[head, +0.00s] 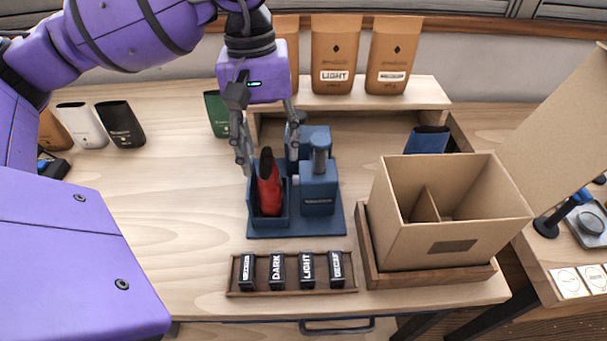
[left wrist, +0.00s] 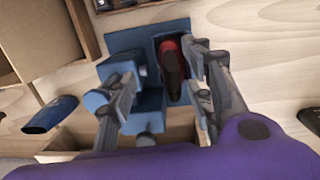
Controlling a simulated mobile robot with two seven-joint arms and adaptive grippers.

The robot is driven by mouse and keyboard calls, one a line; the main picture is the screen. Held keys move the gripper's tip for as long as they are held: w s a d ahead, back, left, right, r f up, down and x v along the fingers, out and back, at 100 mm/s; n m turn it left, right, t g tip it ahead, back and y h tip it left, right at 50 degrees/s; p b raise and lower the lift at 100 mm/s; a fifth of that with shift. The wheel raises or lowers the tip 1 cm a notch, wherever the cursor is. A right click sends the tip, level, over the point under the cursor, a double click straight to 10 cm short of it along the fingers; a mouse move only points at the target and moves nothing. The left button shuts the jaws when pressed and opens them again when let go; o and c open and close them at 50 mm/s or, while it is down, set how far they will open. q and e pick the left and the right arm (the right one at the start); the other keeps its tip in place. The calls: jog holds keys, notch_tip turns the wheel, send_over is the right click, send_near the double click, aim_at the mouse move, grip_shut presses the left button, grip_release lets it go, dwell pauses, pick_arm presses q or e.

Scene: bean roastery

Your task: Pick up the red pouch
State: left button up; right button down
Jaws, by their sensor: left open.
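The red pouch (head: 269,190) stands upright in the open slot of a blue bench device (head: 319,192) in the middle of the table. Its top is dark. My left gripper (head: 268,148) is open above the device, its fingers pointing down near the pouch's top. In the left wrist view the red pouch (left wrist: 172,66) shows between the open fingers of my left gripper (left wrist: 155,100), close to the finger on the right. I cannot tell whether they touch. The pouch's lower part is hidden by the slot wall. My right gripper is not in view.
An open cardboard box (head: 440,215) with a divider sits in a wooden tray at right. A rack of labelled blocks (head: 292,274) lies in front. Brown bags (head: 335,55) stand on a shelf behind. A blue pouch (head: 428,139) is behind the box. The table's left-middle is clear.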

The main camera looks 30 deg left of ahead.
aim_at(267, 163)
pick_arm(q)
jog(key=shift+w+a+r+y, duration=0.45)
jog(key=shift+a+r, duration=0.15)
jog(key=shift+a, duration=0.2)
jog(key=shift+w+a+t, duration=0.1)
jog(key=shift+a+t, duration=0.1)
jog(key=shift+t, duration=0.1)
notch_tip(267, 163, down, 3)
jog(key=shift+r, duration=0.2)
jog(key=shift+f+p, duration=0.45)
jog(key=shift+f, duration=1.9)
jog(key=shift+d, duration=0.1)
jog(key=c, duration=0.9)
